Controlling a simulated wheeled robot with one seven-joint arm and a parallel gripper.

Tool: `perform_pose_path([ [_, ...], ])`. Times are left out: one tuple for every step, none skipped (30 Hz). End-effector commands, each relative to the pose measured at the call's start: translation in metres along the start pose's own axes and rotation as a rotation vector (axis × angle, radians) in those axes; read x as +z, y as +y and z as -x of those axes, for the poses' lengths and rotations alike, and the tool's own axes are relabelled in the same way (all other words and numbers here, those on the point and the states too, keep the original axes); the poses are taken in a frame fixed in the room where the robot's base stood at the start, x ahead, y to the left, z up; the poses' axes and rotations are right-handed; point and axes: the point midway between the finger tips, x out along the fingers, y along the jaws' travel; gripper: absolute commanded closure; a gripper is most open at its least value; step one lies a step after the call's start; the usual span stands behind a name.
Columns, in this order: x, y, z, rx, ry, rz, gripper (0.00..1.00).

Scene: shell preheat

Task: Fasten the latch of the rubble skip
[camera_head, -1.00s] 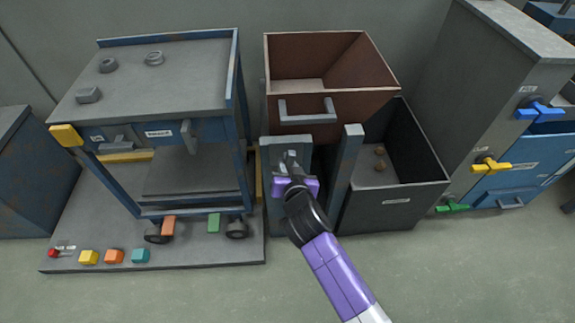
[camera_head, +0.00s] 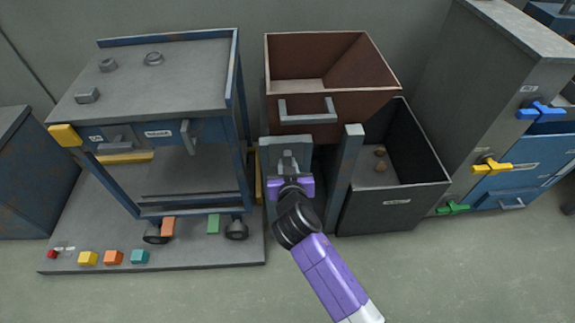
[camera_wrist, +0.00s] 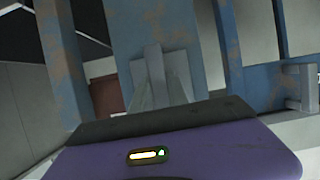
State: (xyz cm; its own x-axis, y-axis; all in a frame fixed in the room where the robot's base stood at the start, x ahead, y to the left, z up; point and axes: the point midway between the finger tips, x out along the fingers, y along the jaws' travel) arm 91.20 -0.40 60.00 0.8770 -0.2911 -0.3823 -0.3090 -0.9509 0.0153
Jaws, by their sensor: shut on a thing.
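The brown rubble skip (camera_head: 335,108) stands tilted open-side up in the middle of the head view, with a grey bar handle (camera_head: 307,112) on its front. Below it is a blue-grey upright plate (camera_head: 272,152) with a grey latch piece (camera_head: 288,160); the latch also shows in the wrist view (camera_wrist: 154,68). My gripper (camera_head: 291,184) is at the front of this plate, shut on the latch.
A black bin (camera_head: 397,200) with small brown lumps stands right of the skip, past a grey-blue post (camera_head: 345,170). A blue-framed workbench (camera_head: 150,85) stands at left on a grey base with coloured blocks. A grey cabinet with coloured handles (camera_head: 490,166) is at right. The front floor is clear.

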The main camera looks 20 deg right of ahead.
Motion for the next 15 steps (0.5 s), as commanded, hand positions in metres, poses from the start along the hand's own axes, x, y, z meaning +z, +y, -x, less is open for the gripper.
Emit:
perform_pose_path([
  [0.0016, 0.0007, -0.0003, 0.002, -0.003, 0.003, 0.74],
  [0.0015, 0.0006, -0.0003, 0.002, -0.003, 0.003, 0.68],
  [0.0014, 0.0006, -0.0003, 0.002, -0.003, 0.002, 0.60],
  [0.0013, 0.0005, -0.0003, 0.001, -0.002, 0.002, 0.58],
  [0.0012, 0.0005, -0.0002, 0.001, -0.002, 0.002, 0.58],
  [0.0010, 0.0004, -0.0002, 0.001, -0.002, 0.001, 0.58],
  [0.0009, 0.0004, -0.0002, 0.001, -0.002, 0.001, 0.58],
  [0.0009, 0.0004, -0.0002, 0.001, -0.002, 0.001, 0.58],
  [0.0007, 0.0003, -0.0002, 0.001, -0.001, 0.001, 0.58],
  [0.0007, 0.0002, -0.0002, 0.001, -0.001, 0.001, 0.58],
  [0.0006, 0.0002, -0.0001, 0.000, -0.001, 0.001, 0.58],
  [0.0005, 0.0002, 0.0001, 0.000, -0.001, 0.000, 0.58],
  [0.0004, 0.0001, 0.0008, 0.000, -0.001, 0.000, 0.58],
  [0.0004, 0.0000, 0.0020, 0.000, -0.001, 0.000, 0.58],
  [0.0003, -0.0001, 0.0046, 0.000, -0.001, 0.001, 0.58],
])
